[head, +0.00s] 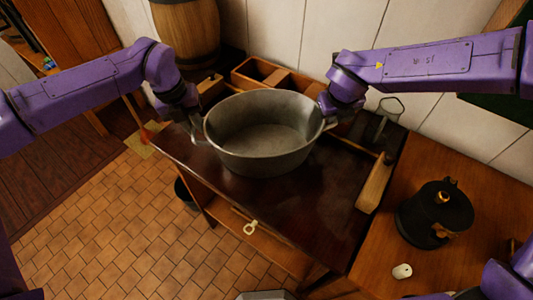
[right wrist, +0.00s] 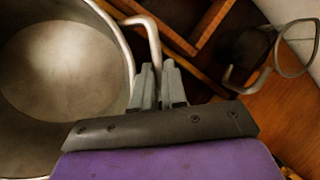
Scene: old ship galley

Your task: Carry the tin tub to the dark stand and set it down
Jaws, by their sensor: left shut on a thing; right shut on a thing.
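The tin tub (head: 262,160) is a wide grey metal basin, upright and empty, over the dark glossy stand top (head: 300,215). Whether its base touches the top or hangs just above it I cannot tell. My left gripper (head: 197,122) is at the tub's left side, shut on its left handle; the fingertips are small and partly hidden. My right gripper (head: 329,112) is shut on the right handle. In the right wrist view, its fingers (right wrist: 159,88) close at the bent handle (right wrist: 152,35) beside the tub rim (right wrist: 126,60).
Behind the tub is a wooden divided box (head: 270,75) and a barrel (head: 187,30). The stand's front part is clear.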

